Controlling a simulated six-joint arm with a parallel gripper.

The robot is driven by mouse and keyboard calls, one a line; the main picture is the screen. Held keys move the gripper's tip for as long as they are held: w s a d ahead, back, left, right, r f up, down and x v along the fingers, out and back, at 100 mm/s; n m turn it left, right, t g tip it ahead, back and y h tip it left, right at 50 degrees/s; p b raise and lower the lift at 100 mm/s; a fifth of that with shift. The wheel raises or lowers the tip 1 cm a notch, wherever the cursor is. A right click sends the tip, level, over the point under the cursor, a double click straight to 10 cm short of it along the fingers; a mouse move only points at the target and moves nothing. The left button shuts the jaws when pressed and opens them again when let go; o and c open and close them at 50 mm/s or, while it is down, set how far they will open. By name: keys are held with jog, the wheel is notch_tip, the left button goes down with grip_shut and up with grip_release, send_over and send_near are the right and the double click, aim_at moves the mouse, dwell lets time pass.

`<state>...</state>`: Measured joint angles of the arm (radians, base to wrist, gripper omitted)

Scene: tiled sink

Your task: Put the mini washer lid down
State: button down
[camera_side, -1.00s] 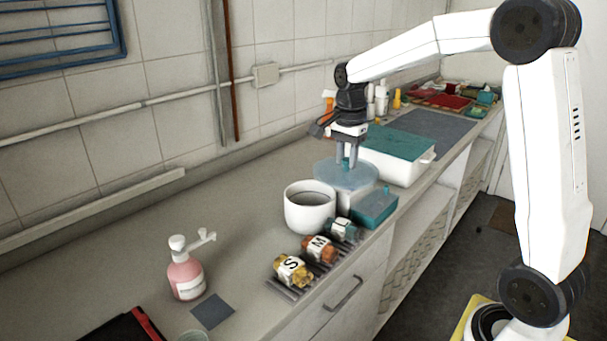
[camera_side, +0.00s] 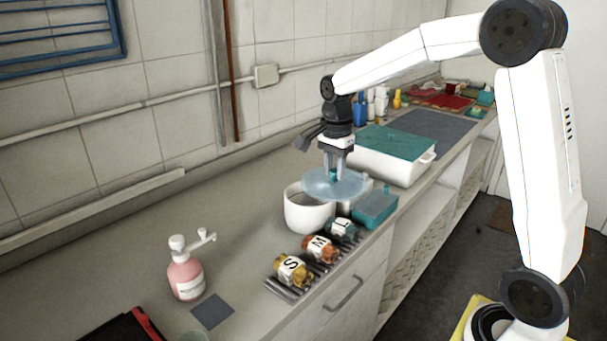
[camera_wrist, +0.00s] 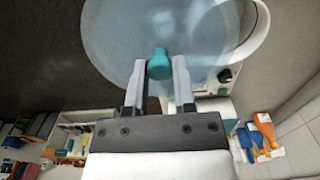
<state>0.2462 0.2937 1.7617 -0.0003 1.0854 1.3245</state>
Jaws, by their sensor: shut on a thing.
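The mini washer lid (camera_side: 326,189) is a translucent pale-blue disc, held about level in the air. My gripper (camera_side: 335,171) is shut on its teal knob, which shows between the fingers in the wrist view (camera_wrist: 159,62). In the side view the lid overlaps the back right rim of a round white tub (camera_side: 308,214). In the wrist view a white round rim (camera_wrist: 258,30) shows at the upper right, partly through the lid (camera_wrist: 112,32). A white body behind the lid is mostly hidden; I cannot tell which is the washer.
A teal box (camera_side: 374,211) stands right of the tub. Bottles marked with letters (camera_side: 293,270) lie on a rack in front. A white container with a teal top (camera_side: 392,148) is behind. A pink pump bottle (camera_side: 186,275) stands at the left; the counter between it and the tub is clear.

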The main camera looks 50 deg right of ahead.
jog(key=w+a+f, duration=0.2)
jog(key=a+f, duration=0.5)
jog(key=a, duration=0.3)
jog(key=w+f, duration=0.2)
jog(key=w, duration=0.2)
jog(key=w+f, duration=0.3)
jog(key=w, duration=0.1)
jog(key=w+f, duration=0.2)
jog(key=w, duration=0.2)
jog(key=shift+w+d+f, duration=0.25)
jog(key=shift+w+f, duration=0.05)
jog(key=shift+f, duration=0.05)
jog(key=shift+w+f, duration=0.55)
jog(key=shift+f, duration=0.05)
jog(key=shift+w+f, duration=0.15)
jog(key=shift+f, duration=0.05)
jog(key=shift+w+f, duration=0.1)
jog(key=shift+f, duration=1.55)
jog(key=shift+f, duration=0.1)
